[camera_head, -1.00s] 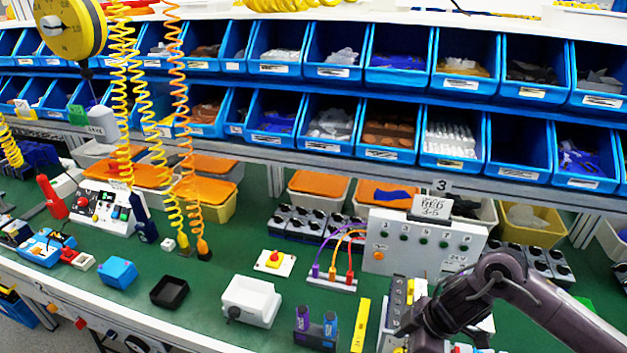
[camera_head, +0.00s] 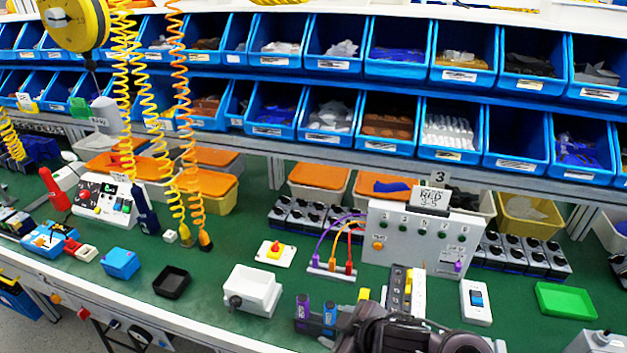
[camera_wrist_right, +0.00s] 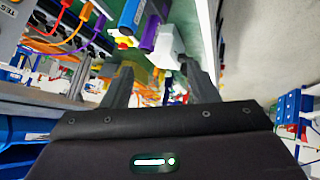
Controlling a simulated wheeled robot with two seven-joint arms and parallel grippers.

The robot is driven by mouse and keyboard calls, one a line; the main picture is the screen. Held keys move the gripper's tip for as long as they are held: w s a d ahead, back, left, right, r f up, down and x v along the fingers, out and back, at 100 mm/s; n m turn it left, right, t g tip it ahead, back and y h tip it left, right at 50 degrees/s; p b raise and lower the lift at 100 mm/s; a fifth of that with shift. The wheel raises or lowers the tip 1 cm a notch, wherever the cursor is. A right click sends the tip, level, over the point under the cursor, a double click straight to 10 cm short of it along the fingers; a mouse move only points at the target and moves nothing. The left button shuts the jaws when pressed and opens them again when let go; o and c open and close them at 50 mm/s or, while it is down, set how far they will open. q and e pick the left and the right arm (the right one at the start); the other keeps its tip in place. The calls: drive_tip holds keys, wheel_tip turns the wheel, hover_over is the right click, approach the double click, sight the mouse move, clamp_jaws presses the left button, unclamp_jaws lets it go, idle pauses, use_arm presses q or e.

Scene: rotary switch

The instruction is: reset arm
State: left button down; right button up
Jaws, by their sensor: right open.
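My right arm (camera_head: 400,332) shows dark at the bottom edge of the head view, right of the middle; its fingertips cannot be made out there. In the right wrist view my right gripper (camera_wrist_right: 160,82) has its two dark fingers spread apart with nothing held between them. A white box (camera_head: 258,288) with a dark knob (camera_head: 235,301) on its front left side stands on the green bench, left of my right arm. My left gripper does not show.
Blue and purple markers (camera_head: 315,313) stand in a holder close beside my right arm. A grey panel (camera_head: 415,238) with cables stands behind it. A white blue-switch box (camera_head: 476,301) and a green tray (camera_head: 565,301) lie to the right. Blue bins (camera_head: 515,145) line the back.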

drive_tip(key=s+d+f+m+g+h, duration=0.3)
drive_tip(key=s+d+m+g+h, duration=0.15)
drive_tip(key=s+d+m, duration=0.85)
wheel_tip(320, 180, down, 31)
drive_tip(key=s+d+n+b, duration=0.2)
drive_tip(key=s+n, duration=0.1)
drive_tip(key=s+d+f+g+h+b, duration=0.1)
drive_tip(key=s+d+f+g, duration=0.1)
drive_tip(key=s+f, duration=1.7)
drive_tip(key=shift+s+d, duration=0.2)
drive_tip(key=shift+d, duration=0.45)
